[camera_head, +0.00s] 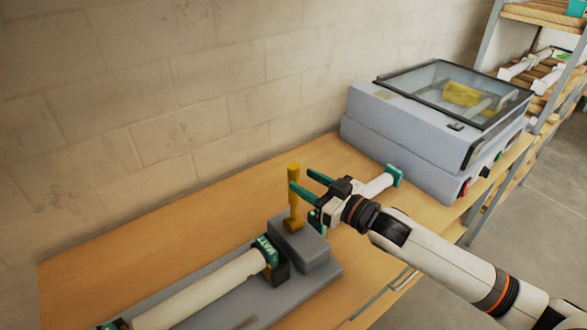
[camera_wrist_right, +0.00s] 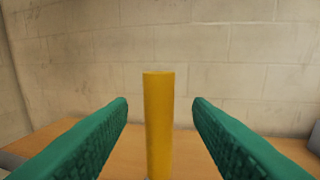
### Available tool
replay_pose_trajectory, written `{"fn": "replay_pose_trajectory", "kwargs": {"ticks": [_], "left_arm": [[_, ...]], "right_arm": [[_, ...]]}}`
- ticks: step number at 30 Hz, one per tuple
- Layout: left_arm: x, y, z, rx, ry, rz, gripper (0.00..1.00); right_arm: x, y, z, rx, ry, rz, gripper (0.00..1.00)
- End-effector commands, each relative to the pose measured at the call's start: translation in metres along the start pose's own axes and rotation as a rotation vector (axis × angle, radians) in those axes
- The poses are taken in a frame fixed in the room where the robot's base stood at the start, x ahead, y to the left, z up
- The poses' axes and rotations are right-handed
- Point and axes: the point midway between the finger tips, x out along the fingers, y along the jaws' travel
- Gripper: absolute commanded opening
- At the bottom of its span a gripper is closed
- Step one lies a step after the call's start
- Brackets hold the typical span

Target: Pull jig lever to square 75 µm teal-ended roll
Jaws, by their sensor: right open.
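The jig lever (camera_head: 294,209) is an upright yellow post on a grey block of the jig (camera_head: 305,262). My right gripper (camera_head: 301,179) is open at the lever's upper part, coming from the right. In the right wrist view, the lever (camera_wrist_right: 158,125) stands between the two green fingers, with a visible gap on each side. A white roll with teal ends (camera_head: 205,289) lies along the jig, its far teal end by a dark stop below the lever block. Its thickness label is too small to read. My left gripper is not in view.
Another white roll with a teal end (camera_head: 377,187) lies behind my right gripper, near the grey laminator (camera_head: 430,135). A wall (camera_head: 150,90) runs behind the wooden bench (camera_head: 150,240). Shelves with more rolls stand at the far right. The bench left of the lever is clear.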

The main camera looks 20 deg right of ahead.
Motion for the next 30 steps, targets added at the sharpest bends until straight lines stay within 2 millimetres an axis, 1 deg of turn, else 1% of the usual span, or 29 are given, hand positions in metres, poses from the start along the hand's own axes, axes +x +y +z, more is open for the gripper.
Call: {"fn": "replay_pose_trajectory", "kwargs": {"ticks": [1,3,7,12,19,20,21,28,30], "left_arm": [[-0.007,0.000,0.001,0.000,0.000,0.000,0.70],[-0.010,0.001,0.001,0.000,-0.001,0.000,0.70],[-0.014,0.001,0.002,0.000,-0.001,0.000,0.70],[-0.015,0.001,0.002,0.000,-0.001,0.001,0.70],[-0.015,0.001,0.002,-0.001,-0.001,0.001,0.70],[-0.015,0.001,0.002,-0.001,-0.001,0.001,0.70],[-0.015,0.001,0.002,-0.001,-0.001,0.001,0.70],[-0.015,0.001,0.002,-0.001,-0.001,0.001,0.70],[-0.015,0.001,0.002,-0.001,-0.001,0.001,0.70]], "right_arm": [[0.011,0.000,0.005,0.000,-0.003,0.000,0.46],[0.022,0.000,0.004,-0.001,-0.002,0.000,0.46],[0.036,0.000,0.002,-0.002,-0.001,0.000,0.46],[0.044,0.001,0.001,-0.002,0.000,0.001,0.46],[0.044,0.001,0.000,-0.002,0.001,0.001,0.46],[0.044,0.001,0.000,-0.002,0.001,0.001,0.44],[0.044,0.001,0.000,-0.002,0.001,0.001,0.38],[0.044,0.001,0.000,-0.002,0.001,0.001,0.00],[0.044,0.001,0.000,-0.002,0.001,0.001,0.00]]}}
